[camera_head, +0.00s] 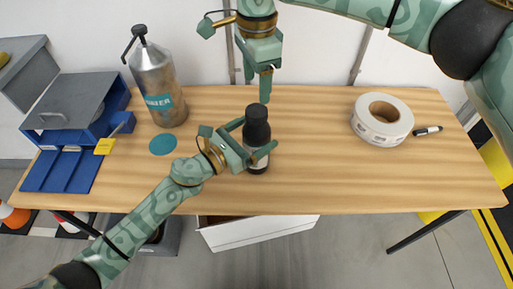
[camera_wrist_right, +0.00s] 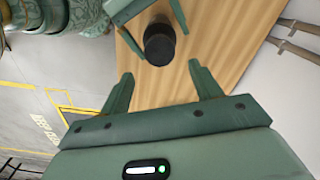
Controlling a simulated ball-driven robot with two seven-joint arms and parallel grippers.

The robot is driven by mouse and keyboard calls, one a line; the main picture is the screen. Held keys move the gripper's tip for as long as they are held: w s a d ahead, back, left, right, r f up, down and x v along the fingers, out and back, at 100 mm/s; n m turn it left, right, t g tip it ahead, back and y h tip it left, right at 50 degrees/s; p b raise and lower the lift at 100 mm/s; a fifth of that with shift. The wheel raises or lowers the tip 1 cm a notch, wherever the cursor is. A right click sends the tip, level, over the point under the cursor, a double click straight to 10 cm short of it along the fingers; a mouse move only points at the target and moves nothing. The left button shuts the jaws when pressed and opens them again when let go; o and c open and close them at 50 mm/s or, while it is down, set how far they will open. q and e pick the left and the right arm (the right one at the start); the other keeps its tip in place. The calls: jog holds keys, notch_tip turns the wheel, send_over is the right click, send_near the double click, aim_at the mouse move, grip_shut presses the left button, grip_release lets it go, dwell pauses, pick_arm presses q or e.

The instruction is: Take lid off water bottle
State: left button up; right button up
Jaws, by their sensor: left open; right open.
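A dark water bottle (camera_head: 257,132) with a black lid (camera_head: 257,112) stands upright near the middle of the wooden table. Its lid also shows from above in the right wrist view (camera_wrist_right: 159,42). The lid is on the bottle. My left gripper (camera_head: 251,140) is open at the bottle, with one finger on each side of its body; I cannot tell whether they touch it. My right gripper (camera_head: 258,82) is open and empty, above and behind the lid in the head view. Its two fingers (camera_wrist_right: 163,82) are spread apart, short of the lid in the right wrist view.
A metal canister (camera_head: 157,88) and a blue bin (camera_head: 72,125) stand at the table's left. A white tape roll (camera_head: 403,122) and a marker (camera_head: 428,131) lie at the right. The table between bottle and roll is clear.

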pick_arm(q)
jog(key=shift+w+d, duration=0.45)
jog(key=shift+d, duration=0.15)
